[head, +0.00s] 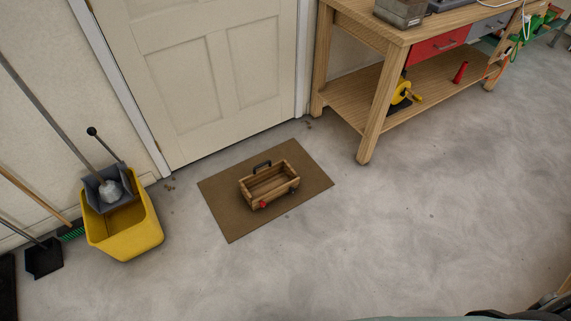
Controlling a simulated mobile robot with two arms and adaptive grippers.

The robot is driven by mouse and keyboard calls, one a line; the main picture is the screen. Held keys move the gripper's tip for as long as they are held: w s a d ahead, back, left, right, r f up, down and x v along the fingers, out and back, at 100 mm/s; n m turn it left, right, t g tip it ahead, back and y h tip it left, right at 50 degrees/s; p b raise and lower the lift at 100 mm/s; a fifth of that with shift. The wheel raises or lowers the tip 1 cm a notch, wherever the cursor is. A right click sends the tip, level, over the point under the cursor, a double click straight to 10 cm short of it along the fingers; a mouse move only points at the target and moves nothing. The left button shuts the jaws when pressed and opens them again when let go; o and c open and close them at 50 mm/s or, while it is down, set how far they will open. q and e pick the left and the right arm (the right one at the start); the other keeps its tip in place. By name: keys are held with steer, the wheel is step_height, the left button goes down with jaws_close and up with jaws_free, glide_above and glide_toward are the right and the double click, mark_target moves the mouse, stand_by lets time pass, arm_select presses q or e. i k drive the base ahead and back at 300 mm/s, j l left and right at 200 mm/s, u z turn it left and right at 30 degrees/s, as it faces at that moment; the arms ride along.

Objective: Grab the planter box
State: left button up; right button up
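A small wooden planter box (271,193) sits upright on a brown doormat (232,220) in front of the door. It has slatted wooden sides, an open top that looks empty, a black handle at its back side and a small red item at its front left corner. No gripper shows near the box. Neither my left gripper nor my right gripper can be made out in the head view; only edges of what may be my own body show at the bottom right.
A closed cream door (200,75) is behind the mat. A yellow mop bucket (125,228) stands at left, with a dustpan (43,258) and broom handles against the wall. A wooden workbench (372,115) stands at upper right. The concrete floor (400,230) in front and to the right is clear.

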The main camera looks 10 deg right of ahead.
mark_target(255, 186)
steer(key=i+l+u, duration=0.35)
steer(key=l, duration=0.25)
steer(key=i+l+u, duration=0.35)
steer(key=l, duration=0.35)
steer(key=i+l+u, duration=0.2)
steer(key=l, duration=0.2)
